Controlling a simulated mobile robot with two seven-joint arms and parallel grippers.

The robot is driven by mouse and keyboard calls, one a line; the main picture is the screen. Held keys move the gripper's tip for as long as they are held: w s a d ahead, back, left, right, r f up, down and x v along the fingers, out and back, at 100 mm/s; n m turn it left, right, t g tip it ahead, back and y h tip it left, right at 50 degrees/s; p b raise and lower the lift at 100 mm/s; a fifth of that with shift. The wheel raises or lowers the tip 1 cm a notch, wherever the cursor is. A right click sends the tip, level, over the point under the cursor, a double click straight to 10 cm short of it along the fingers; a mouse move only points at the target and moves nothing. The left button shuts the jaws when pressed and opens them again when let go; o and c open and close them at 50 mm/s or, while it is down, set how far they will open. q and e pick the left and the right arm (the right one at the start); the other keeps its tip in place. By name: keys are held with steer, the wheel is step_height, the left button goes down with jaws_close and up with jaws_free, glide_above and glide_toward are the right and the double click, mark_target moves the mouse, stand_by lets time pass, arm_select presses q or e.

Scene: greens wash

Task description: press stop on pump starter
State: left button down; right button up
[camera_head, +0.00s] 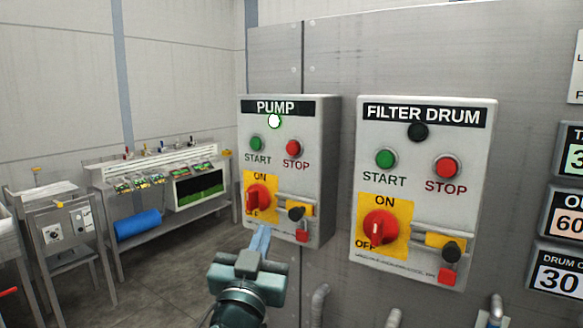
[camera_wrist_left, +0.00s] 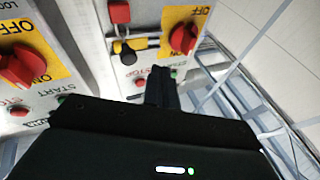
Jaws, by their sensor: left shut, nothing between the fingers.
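The pump starter (camera_head: 325,215) is a grey wall box labelled PUMP. Its lamp (camera_head: 274,121) shows bright white. Its red STOP button (camera_head: 293,148) sits right of the green START button (camera_head: 257,143). Its red rotary switch (camera_head: 258,198) is on a yellow plate, which also shows in the left wrist view (camera_wrist_left: 183,38). My left gripper (camera_head: 262,236) is shut and empty, in front of the box's lower edge and below its buttons. In the left wrist view the shut fingers (camera_wrist_left: 162,86) partly cover the button area. My right gripper is out of view.
The FILTER DRUM starter (camera_head: 480,210), with a dark lamp, is close on the right. A small black knob and red tag (camera_head: 300,234) stick out low on the pump box. Pipes (camera_head: 320,303) rise below. A bench (camera_head: 150,172) stands back left; floor between is clear.

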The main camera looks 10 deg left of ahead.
arm_select(q)
step_height(320, 180, up, 13)
steer(key=s+a+n+t+y, duration=0.1)
steer(key=s+n+t+y, duration=0.1)
steer(key=n+t+y, duration=0.1)
steer(key=shift+s, duration=0.4)
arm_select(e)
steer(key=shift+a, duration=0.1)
arm_select(q)
steer(key=shift+f, duration=0.1)
steer(key=b, duration=0.2)
glide_toward(293, 148)
steer(key=w+a+r, duration=0.3)
steer(key=w+r, duration=0.1)
steer(key=shift+d+r, duration=0.2)
steer(key=shift+r, duration=0.1)
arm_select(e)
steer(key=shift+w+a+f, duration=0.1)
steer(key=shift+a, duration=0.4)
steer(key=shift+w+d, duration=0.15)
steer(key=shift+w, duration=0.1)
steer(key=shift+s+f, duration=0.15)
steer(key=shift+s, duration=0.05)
